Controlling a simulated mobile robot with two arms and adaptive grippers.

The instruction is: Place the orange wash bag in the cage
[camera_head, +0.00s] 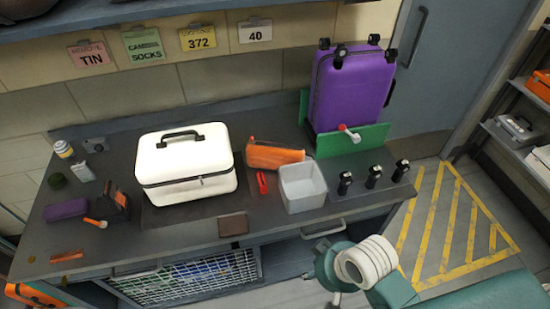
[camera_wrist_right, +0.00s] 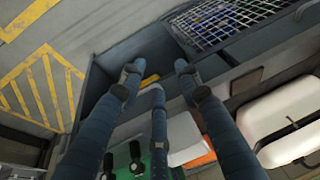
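The orange wash bag (camera_head: 275,155) lies on the dark worktop, right of the white case and behind the grey bin. Part of an orange thing, likely this bag, shows in the right wrist view (camera_wrist_right: 201,160) beside the bin. The cage (camera_head: 190,278) is a wire mesh under the worktop's front edge, with blue, green and yellow things behind the mesh. It also shows at the top of the right wrist view (camera_wrist_right: 228,22). My right gripper (camera_wrist_right: 157,76) has its fingers spread and empty, over the counter front. Its fingers are hidden in the head view. My left gripper is out of view.
On the worktop are a white case (camera_head: 186,170), a grey bin (camera_head: 303,188), a red tool (camera_head: 262,183), a brown pad (camera_head: 233,225) and several black knobs (camera_head: 373,176). A purple suitcase (camera_head: 350,88) stands at the back right. Striped floor (camera_head: 460,220) lies right.

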